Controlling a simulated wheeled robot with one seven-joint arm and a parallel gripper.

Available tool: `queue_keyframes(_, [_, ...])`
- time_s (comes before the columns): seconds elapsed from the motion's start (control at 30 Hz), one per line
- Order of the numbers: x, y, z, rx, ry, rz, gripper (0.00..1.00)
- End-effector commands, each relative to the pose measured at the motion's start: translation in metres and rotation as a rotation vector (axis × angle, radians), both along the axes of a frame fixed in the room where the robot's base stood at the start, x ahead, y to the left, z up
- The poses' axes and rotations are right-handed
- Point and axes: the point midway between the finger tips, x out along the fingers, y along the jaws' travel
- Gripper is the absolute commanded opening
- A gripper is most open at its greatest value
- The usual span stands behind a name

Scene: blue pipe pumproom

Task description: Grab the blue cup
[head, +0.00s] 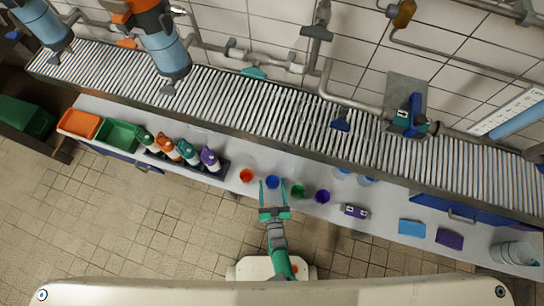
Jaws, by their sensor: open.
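The blue cup (272,182) stands on the grey-white bench, near the bench's front edge in the head view. My gripper (272,186) is open, with its two teal fingers pointing away from me toward the bench. In the picture the fingertips lie on either side of the blue cup. I cannot tell from this one view whether the fingers are at the cup's height or touch it.
Bottles (187,152) stand in a dark tray further left. A roller conveyor (260,115) runs behind the bench.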

Motion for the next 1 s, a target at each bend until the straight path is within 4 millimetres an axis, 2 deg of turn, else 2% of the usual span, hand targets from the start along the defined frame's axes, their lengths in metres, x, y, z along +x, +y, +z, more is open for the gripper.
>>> queue_keyframes(0.17, [0.014, 0.0, 0.0, 0.0, 0.0, 0.001, 0.64])
queue_keyframes(0.5, [0.054, 0.001, -0.001, 0.0, 0.001, 0.001, 0.64])
queue_keyframes(0.8, [0.058, 0.0, -0.001, 0.0, 0.002, -0.001, 0.64])
queue_keyframes(0.9, [0.058, 0.0, -0.001, 0.0, 0.001, -0.001, 0.4])
queue_keyframes(1.0, [0.058, 0.0, -0.001, 0.0, 0.002, -0.001, 0.2])
